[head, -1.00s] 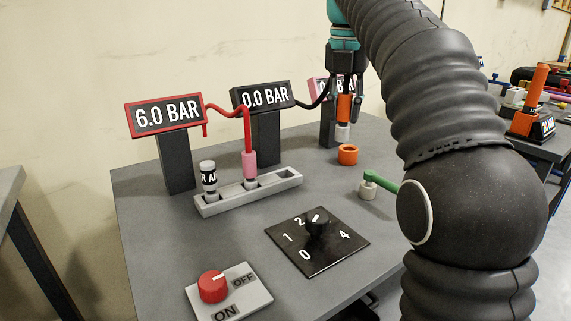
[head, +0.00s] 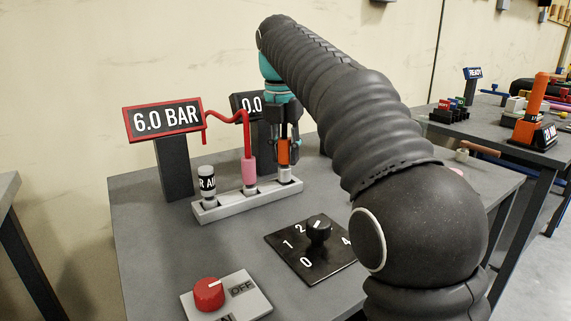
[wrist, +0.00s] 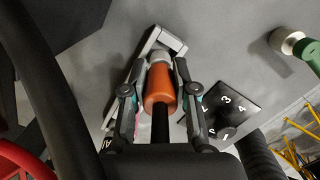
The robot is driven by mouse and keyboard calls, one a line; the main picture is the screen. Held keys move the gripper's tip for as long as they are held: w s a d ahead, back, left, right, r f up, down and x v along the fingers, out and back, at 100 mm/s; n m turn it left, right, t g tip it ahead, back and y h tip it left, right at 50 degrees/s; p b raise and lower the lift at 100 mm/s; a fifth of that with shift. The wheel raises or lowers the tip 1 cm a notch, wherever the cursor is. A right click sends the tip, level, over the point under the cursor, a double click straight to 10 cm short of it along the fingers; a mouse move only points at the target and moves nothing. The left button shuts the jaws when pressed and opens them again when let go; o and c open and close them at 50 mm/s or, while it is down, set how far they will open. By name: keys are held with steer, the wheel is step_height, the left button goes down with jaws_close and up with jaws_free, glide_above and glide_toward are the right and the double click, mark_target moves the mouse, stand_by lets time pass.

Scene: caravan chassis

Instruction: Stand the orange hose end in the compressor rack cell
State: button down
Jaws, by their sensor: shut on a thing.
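The orange hose end (head: 284,152), with a pale tip and a black hose above, is upright in my gripper (head: 284,158). It also shows between the fingers in the wrist view (wrist: 160,88). My gripper is shut on it. The pale tip is at the right end cell of the light grey rack (head: 232,209); I cannot tell how deep it sits. The wrist view shows the rack's end (wrist: 168,37) around or just beyond the tip. A pink hose end (head: 249,172) on a red hose stands in a cell to the left.
A white labelled fitting (head: 207,181) stands in the rack's left cell. Behind are a red-framed 6.0 BAR sign (head: 163,119) and a partly hidden 0.0 sign (head: 246,104). A black dial plate (head: 309,256) and red-knob switch (head: 209,293) lie in front.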

mark_target(284, 139)
steer(key=shift+f, duration=1.05)
steer(key=c, duration=0.9)
jaws_free()
steer(key=shift+f, duration=0.1)
steer(key=r, duration=0.2)
steer(key=r+p, duration=0.1)
steer(key=r, duration=0.2)
steer(key=r+p, duration=0.1)
steer(key=r, duration=0.1)
steer(key=shift+s+a+r, duration=0.2)
steer(key=shift+s+r, duration=0.15)
steer(key=shift+s, duration=0.05)
